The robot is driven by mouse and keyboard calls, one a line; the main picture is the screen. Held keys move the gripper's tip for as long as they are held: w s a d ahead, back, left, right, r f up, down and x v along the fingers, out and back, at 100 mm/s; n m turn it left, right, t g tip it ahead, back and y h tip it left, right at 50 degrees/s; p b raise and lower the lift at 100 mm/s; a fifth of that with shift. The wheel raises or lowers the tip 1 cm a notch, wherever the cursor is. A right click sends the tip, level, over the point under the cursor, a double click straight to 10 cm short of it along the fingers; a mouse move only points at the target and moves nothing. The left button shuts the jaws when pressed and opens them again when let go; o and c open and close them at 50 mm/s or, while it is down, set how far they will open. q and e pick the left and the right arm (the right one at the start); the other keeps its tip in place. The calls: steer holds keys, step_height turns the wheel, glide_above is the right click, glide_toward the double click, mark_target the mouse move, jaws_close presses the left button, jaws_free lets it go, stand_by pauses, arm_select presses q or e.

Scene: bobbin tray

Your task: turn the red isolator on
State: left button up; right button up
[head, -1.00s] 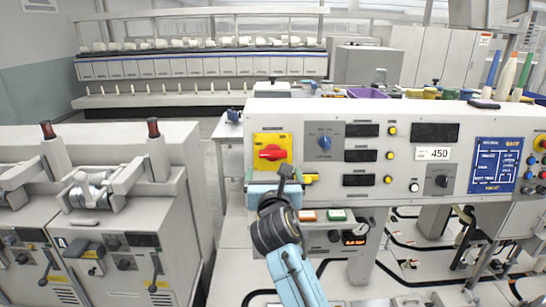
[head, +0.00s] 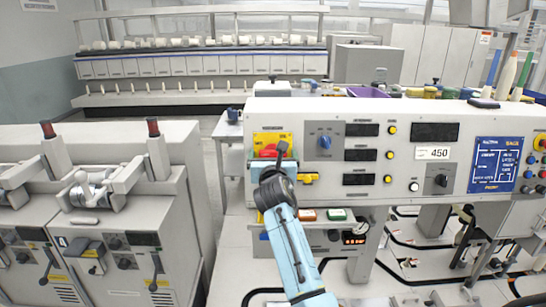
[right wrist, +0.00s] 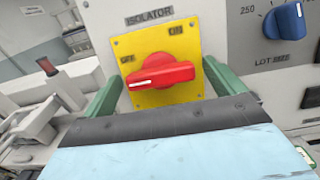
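The red isolator knob (right wrist: 160,75) sits on a yellow plate (right wrist: 192,38) on the panel front in the right wrist view. Its white mark lies at the left end, below the word OFF; ON is printed at the upper right. The knob lies about horizontal. In the head view the red knob (head: 266,153) is partly hidden behind my right gripper (head: 273,163). In the right wrist view the green fingers of my right gripper (right wrist: 163,78) stand open, one on each side of the knob, with gaps to it. My left gripper is not in view.
A blue lot-size knob (right wrist: 285,20) is to the right of the isolator. A small yellow part (head: 308,178) sticks out beside my right gripper. Grey machines (head: 110,220) stand at the left.

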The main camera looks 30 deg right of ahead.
steer(key=c, duration=0.9)
steer(key=shift+c, duration=0.2)
steer(key=shift+m, duration=0.4)
steer(key=m+g+h, duration=0.1)
steer(key=m, duration=0.3)
steer(key=shift+a, duration=0.1)
steer(key=m+g+h, duration=0.1)
steer(key=m, duration=0.4)
steer(key=shift+w+m, duration=0.1)
steer(key=shift+m, duration=0.2)
steer(key=m, duration=0.2)
steer(key=m+g, duration=0.1)
steer(key=m, duration=0.1)
steer(key=shift+a+m+g, duration=0.1)
steer(key=shift+m+g, duration=0.2)
steer(key=shift+m, duration=0.1)
steer(key=m+g+p, duration=0.1)
steer(key=m, duration=0.4)
steer(key=shift+r, duration=0.1)
